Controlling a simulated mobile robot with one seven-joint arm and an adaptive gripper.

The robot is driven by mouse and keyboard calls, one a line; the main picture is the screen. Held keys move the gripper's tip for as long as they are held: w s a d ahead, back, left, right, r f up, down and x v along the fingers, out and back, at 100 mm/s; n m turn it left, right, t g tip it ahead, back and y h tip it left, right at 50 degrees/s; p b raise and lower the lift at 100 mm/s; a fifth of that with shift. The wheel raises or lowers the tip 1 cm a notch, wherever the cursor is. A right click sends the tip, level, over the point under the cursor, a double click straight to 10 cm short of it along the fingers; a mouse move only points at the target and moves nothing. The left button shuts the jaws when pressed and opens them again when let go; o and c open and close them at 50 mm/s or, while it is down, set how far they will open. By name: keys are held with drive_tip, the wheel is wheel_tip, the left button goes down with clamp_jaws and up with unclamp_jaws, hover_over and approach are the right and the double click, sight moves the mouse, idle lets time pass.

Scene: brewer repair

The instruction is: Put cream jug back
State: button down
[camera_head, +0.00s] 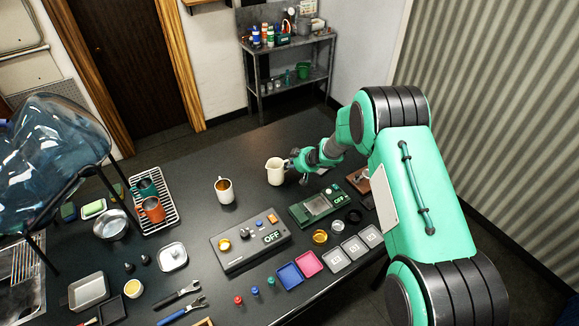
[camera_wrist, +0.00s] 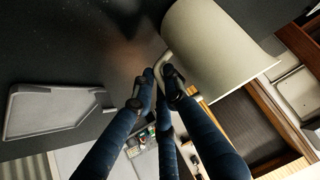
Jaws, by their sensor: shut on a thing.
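The cream jug (camera_head: 275,172) is a cream-white jug near the far side of the dark table in the head view. In the wrist view, its pale body (camera_wrist: 222,45) fills the upper right, and its handle runs between my fingers. My gripper (camera_head: 290,165) reaches it from the right and is shut on the handle; its dark fingertips show in the wrist view (camera_wrist: 157,82). The jug looks about upright in the head view. I cannot tell whether its base touches the table.
A white mug (camera_head: 224,190) stands left of the jug. A grey control box (camera_head: 250,243) and a green scale (camera_head: 315,206) reading OFF lie nearer. A rack (camera_head: 160,218) with cups is at left. Free table lies behind the mug. A flat grey slab (camera_wrist: 55,108) shows in the wrist view.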

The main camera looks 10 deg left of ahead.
drive_tip(key=c, duration=1.8)
unclamp_jaws()
drive_tip(key=shift+f, duration=0.1)
drive_tip(key=shift+o, duration=0.2)
drive_tip(key=shift+v, duration=0.9)
drive_tip(key=p+v, duration=0.1)
drive_tip(key=v, duration=0.9)
drive_tip(key=shift+r, duration=0.25)
